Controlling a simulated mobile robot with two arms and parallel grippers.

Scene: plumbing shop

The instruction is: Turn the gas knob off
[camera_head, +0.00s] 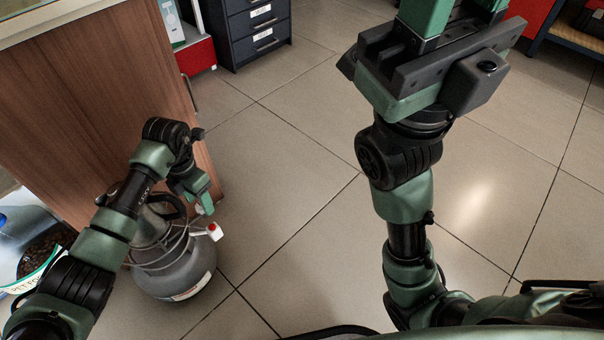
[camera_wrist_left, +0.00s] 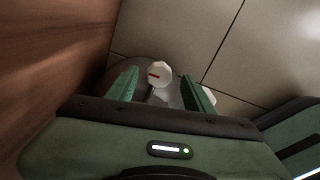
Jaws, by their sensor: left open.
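A grey gas tank (camera_head: 182,281) with a pale label stands on the floor at the lower left of the head view. Its small white knob with red (camera_head: 214,231) shows at the tank's right side. My right gripper (camera_head: 458,14) is raised at the top right, fingers apart, tips cut off.
A brown wooden counter (camera_head: 100,90) stands close to the tank on its left. A dark drawer cabinet (camera_head: 252,30) is at the back. A pet food bag (camera_head: 38,275) lies at the lower left. The tiled floor (camera_head: 290,180) in the middle is clear.

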